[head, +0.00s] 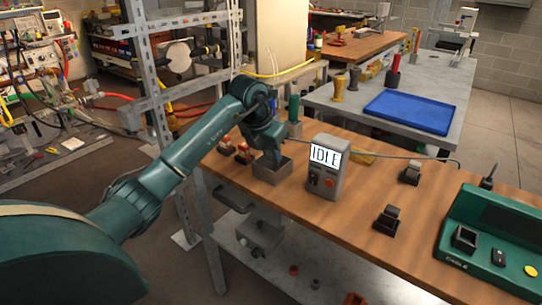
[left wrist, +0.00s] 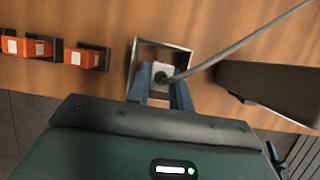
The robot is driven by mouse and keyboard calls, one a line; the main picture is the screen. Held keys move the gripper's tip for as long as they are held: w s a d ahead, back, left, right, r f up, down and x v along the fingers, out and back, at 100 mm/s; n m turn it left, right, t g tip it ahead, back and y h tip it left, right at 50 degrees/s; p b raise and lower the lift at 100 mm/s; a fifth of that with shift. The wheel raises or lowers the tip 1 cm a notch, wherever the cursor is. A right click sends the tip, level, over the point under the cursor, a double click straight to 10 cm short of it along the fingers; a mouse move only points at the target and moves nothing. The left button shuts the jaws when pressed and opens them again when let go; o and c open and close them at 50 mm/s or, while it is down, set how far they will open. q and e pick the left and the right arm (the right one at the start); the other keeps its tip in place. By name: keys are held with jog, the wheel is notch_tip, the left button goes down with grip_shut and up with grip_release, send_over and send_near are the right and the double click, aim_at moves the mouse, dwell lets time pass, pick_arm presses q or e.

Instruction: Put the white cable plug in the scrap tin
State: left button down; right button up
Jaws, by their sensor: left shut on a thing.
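The white cable plug (left wrist: 162,71) sits between the fingers of my left gripper (left wrist: 161,88) in the left wrist view, with a grey cable running from it to the upper right. My left gripper is shut on it. The open square metal scrap tin (left wrist: 185,50) frames the plug from that view. In the head view my left gripper (head: 271,157) points down at the mouth of the scrap tin (head: 272,175) on the wooden bench. The plug is hidden there, and I cannot tell how deep it is. My right gripper is not in view.
A grey box reading IDLE (head: 326,172) stands just right of the tin. Orange-and-black blocks (head: 243,152) lie to its left. The grey cable (head: 405,157) crosses the bench's back. A metal post (head: 160,110) stands near my arm.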

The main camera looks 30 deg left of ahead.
pick_arm(q)
jog(key=shift+f, duration=0.7)
jog(key=shift+f, duration=0.15)
jog(key=c, duration=1.3)
grip_release()
jog(key=shift+o, duration=0.2)
jog(key=v, duration=1.2)
jog(key=shift+w, duration=0.1)
